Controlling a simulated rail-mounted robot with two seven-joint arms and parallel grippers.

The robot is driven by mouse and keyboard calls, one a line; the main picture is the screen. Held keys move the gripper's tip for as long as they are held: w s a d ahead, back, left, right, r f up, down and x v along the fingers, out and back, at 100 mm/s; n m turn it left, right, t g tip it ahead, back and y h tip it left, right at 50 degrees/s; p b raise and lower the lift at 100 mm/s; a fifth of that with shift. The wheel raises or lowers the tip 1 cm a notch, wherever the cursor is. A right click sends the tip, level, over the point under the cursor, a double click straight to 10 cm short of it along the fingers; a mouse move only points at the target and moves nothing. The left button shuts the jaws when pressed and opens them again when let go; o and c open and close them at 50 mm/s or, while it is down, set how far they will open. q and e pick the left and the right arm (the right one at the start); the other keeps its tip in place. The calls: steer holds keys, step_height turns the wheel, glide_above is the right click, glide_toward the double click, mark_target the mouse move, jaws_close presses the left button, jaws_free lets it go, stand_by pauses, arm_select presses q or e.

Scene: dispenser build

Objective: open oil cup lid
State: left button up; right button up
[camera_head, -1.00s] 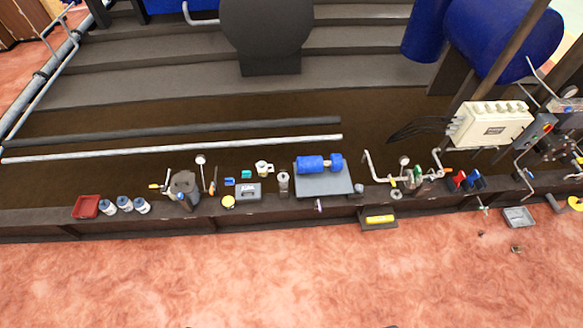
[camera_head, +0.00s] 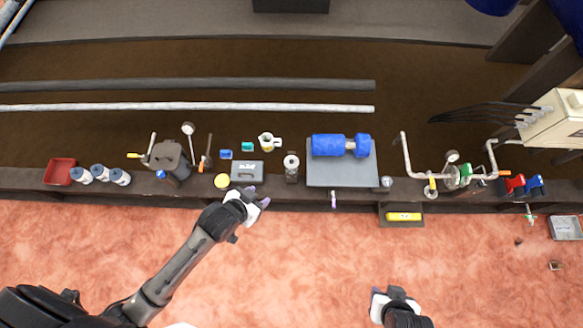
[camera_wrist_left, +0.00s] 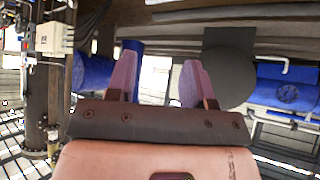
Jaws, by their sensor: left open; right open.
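No part is clearly marked as the oil cup. A small upright metal cup-like cylinder with a round top (camera_head: 291,167) stands on the bench left of the motor plate and may be it; whether its lid is open cannot be told. My left gripper (camera_head: 261,201) is in front of the bench edge, below and left of that cylinder, apart from it. In the left wrist view my left gripper (camera_wrist_left: 160,80) has its two purple fingers apart with nothing between them. My right gripper (camera_head: 388,292) is low over the floor at the bottom, right of centre, open and empty.
A grey toolbox (camera_head: 247,171), yellow round tin (camera_head: 222,181) and pitcher (camera_head: 270,142) stand near the cylinder. A blue motor (camera_head: 328,145) sits on a grey plate (camera_head: 341,175) to its right. Pipes with valves (camera_head: 452,176) are further right.

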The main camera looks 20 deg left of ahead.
arm_select(q)
steer(key=w+f+t+h+b, duration=0.1)
steer(key=w+f+b, duration=0.2)
steer(key=f+b, duration=0.4)
steer(key=w+f+m+t+h+b, duration=0.1)
steer(key=w+f+t+b, duration=0.1)
steer(key=w+f+b, duration=0.45)
steer(key=f+t+h+b, duration=0.1)
steer(key=f+b, duration=0.4)
steer(key=f, duration=0.4)
steer(key=t+h+b, duration=0.2)
steer(key=t+b, duration=0.2)
steer(key=b, duration=1.4)
glide_toward(290, 162)
steer(key=shift+m, duration=0.4)
steer(key=b+x, duration=0.3)
steer(key=x, duration=0.1)
steer(key=b+x, duration=0.2)
steer(key=x, duration=0.3)
steer(key=shift+w+d+f+b, duration=0.15)
steer(key=shift+w+f+b, duration=0.1)
steer(key=shift+b, duration=0.15)
steer(key=shift+w+d+r, duration=0.1)
steer(key=shift+w+d, duration=0.2)
steer(key=shift+w, duration=0.3)
steer(key=shift+c, duration=0.3)
jaws_close()
